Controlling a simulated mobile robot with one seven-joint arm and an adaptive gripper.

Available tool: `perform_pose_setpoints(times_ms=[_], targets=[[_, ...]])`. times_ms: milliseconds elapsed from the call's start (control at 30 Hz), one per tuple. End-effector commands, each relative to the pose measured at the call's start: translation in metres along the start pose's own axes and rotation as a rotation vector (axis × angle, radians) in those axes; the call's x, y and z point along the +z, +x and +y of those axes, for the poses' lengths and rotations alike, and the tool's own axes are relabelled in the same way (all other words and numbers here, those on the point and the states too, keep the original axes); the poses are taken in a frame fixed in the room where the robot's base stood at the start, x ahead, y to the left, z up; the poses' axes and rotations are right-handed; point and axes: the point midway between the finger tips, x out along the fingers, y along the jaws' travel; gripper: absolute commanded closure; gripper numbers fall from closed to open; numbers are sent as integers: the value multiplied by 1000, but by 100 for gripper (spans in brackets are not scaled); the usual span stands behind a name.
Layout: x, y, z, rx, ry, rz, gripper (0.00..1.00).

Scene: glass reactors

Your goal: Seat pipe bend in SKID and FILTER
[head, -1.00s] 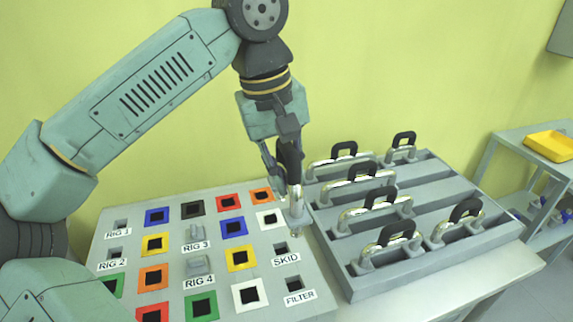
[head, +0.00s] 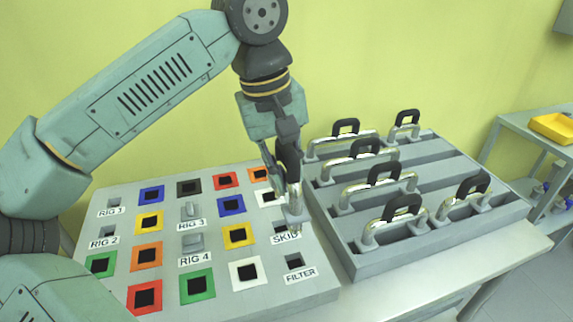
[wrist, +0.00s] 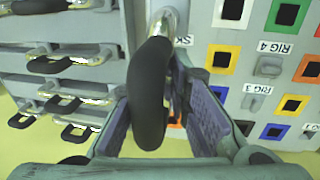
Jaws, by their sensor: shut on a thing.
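My gripper (head: 284,172) is shut on a pipe bend, a chrome pipe (head: 295,205) with a black grip (wrist: 150,95). The pipe's lower end hangs over the right side of the board, by the SKID label (head: 285,239). It covers most of the SKID socket, and I cannot tell whether it touches it. The FILTER socket (head: 294,262) is a bare dark square hole just nearer, above its label (head: 300,275). In the wrist view the grip lies between the two fingers, and chrome (wrist: 170,12) shows at the top.
The board (head: 325,283) has several coloured square sockets and two grey raised blocks near RIG 3 and RIG 4 (head: 193,243). A grey rack (head: 440,237) of several black-gripped pipe bends stands close on the right. A yellow tray (head: 553,127) sits on a far-right shelf.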

Motion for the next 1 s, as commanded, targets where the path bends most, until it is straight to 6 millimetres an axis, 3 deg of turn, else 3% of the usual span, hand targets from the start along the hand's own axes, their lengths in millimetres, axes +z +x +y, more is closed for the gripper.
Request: perform_pose_setpoints(times_ms=[1000], targets=[[0,62,-12,1,0,1,100]])
